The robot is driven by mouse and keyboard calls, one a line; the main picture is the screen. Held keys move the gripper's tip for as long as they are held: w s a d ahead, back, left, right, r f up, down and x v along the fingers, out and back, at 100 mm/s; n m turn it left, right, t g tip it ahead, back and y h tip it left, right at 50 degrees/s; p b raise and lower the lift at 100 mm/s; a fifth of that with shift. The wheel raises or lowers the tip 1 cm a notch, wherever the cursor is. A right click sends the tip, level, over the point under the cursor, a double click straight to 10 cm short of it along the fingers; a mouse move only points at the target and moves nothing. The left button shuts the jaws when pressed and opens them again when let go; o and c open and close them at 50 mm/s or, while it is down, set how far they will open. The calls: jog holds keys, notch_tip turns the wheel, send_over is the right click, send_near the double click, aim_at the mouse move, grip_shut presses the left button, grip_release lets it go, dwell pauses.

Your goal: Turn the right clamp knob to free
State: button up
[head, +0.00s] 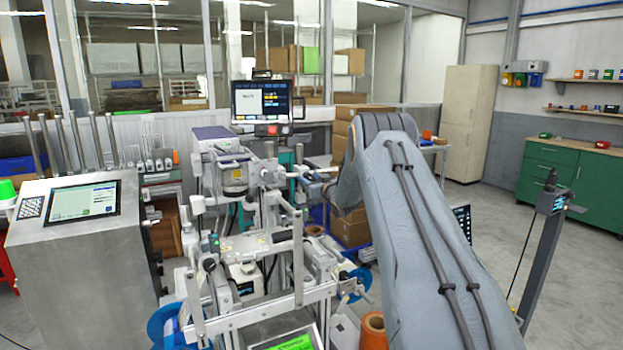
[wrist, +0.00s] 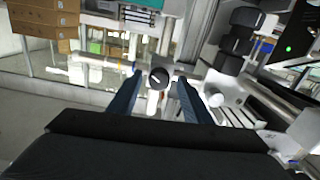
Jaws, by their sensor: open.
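In the wrist view, a round black knob (wrist: 158,78) with a white pointer line sits between the fingertips of my gripper (wrist: 158,84). Its pointer line is slanted. My gripper is open, with one dark blue finger on each side of the knob and a visible gap to each. I cannot tell how deep the knob sits between the fingers. In the head view, my arm reaches to the right side of the labelling machine (head: 243,185). The knob is too small to make out there, and my gripper is hard to pick out among the machine's parts.
A steel cabinet with a screen (head: 85,202) stands at the left. A monitor (head: 262,101) rises behind the machine. Metal rails and rollers crowd the space around my gripper. A grey post (head: 541,255) stands at the right, with open floor around it.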

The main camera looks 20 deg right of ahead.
jog(key=shift+c, duration=0.3)
jog(key=shift+d, duration=0.1)
jog(key=c, duration=1)
